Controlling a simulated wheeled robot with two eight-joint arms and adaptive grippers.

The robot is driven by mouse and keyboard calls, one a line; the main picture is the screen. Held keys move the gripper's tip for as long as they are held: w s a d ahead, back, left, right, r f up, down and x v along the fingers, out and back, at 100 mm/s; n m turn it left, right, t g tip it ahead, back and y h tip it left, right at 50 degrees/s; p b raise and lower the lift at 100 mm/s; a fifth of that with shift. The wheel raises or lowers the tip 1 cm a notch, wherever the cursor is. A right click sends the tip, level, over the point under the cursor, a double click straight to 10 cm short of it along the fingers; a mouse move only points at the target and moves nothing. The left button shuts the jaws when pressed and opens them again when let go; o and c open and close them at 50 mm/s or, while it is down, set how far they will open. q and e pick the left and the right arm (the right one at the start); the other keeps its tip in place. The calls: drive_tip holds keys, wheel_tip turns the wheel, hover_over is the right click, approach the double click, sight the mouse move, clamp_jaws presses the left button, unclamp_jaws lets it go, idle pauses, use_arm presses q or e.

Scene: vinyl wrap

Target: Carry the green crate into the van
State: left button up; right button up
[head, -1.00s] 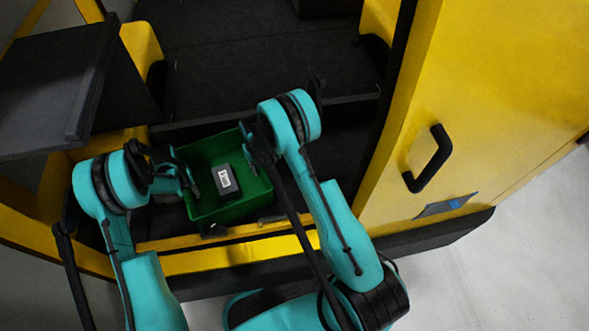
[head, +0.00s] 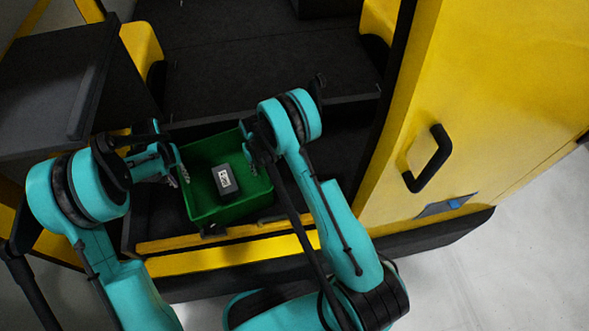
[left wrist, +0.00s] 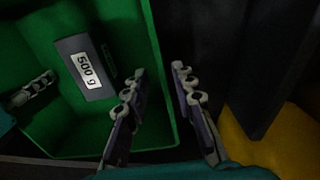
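The green crate (head: 205,208) stands in the van's doorway, just behind the yellow sill. A dark grey box (head: 226,180) labelled 500 g lies in it; it also shows in the left wrist view (left wrist: 84,67). My left gripper (head: 179,168) is at the crate's left wall.
The van's dark raised floor (head: 265,75) lies behind the crate and looks clear. A dark panel (head: 50,85) stands at the left. The yellow door (head: 485,120) with a black handle (head: 430,160) is at the right. The yellow sill (head: 230,257) runs in front.

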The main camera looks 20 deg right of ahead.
wheel_tip(320, 180, up, 12)
drive_tip(key=shift+f, duration=0.1)
use_arm(q)
drive_tip(key=shift+r, duration=0.15)
idle(0.6)
